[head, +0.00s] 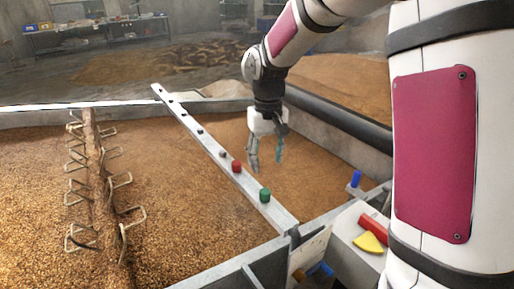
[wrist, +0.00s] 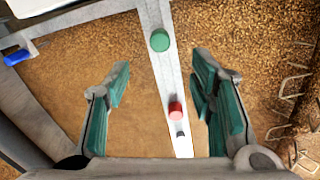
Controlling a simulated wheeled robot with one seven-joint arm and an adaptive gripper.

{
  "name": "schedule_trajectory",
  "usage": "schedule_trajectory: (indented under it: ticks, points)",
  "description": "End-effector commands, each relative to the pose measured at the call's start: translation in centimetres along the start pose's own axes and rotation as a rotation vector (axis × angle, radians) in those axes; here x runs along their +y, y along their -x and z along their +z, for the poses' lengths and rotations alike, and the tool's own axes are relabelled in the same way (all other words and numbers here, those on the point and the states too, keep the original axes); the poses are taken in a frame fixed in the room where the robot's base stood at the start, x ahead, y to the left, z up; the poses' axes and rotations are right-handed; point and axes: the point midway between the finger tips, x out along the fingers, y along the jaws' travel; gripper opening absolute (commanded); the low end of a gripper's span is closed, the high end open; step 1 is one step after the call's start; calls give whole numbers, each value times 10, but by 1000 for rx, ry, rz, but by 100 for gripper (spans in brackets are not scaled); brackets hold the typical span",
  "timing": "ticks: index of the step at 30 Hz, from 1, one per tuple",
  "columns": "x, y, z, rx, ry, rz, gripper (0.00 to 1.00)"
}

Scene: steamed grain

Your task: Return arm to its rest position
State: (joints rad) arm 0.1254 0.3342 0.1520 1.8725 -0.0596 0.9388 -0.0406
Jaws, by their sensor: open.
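My gripper (head: 265,160) hangs from the arm, pointing down above the grain bed, just to the right of a long grey metal rail in the head view. In the wrist view my gripper (wrist: 160,110) has its two green-padded fingers spread wide with nothing between them that it touches. The rail (wrist: 155,60) runs below between the fingers, with a green knob (wrist: 160,40) and a red knob (wrist: 175,110) on it. In the head view the green knob (head: 265,195) is nearer and the red knob (head: 236,166) is farther along the rail (head: 205,135).
Brown grain (head: 165,180) fills the bed, with a post bearing several metal hooks (head: 125,235) at the left. A blue object (head: 355,178), a red cylinder (head: 376,226) and a yellow wedge (head: 369,242) are near the right corner. A shelf table (head: 100,35) stands far back.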

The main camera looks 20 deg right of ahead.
Motion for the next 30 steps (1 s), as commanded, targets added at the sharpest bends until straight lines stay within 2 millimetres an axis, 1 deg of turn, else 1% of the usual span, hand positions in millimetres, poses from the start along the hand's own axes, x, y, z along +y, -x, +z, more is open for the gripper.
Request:
schedule_trajectory:
  ticks: [3, 5, 8, 11, 12, 14, 15, 17, 18, 20, 21, 23, 24, 26, 27, 30]
  points:
    - [0, 1, 1, 1, 0, 1, 50]
    - [0, 6, 4, 6, 0, 3, 50]
    - [-2, 26, 18, 24, -3, 12, 50]
    - [-3, 59, 43, 56, -10, 26, 50]
    - [-4, 73, 56, 70, -13, 32, 50]
    - [-6, 93, 76, 92, -20, 40, 50]
    - [-7, 105, 90, 108, -24, 44, 50]
    - [-8, 121, 110, 129, -30, 50, 50]
    - [-10, 132, 124, 145, -34, 53, 50]
    - [-11, 146, 145, 168, -41, 56, 50]
    - [-12, 154, 160, 182, -46, 58, 50]
    - [-14, 165, 180, 206, -52, 58, 50]
    - [-15, 172, 195, 222, -55, 58, 50]
    - [-17, 181, 216, 245, -62, 57, 50]
    - [-18, 186, 230, 260, -67, 55, 50]
    - [-21, 194, 263, 297, -76, 48, 50]
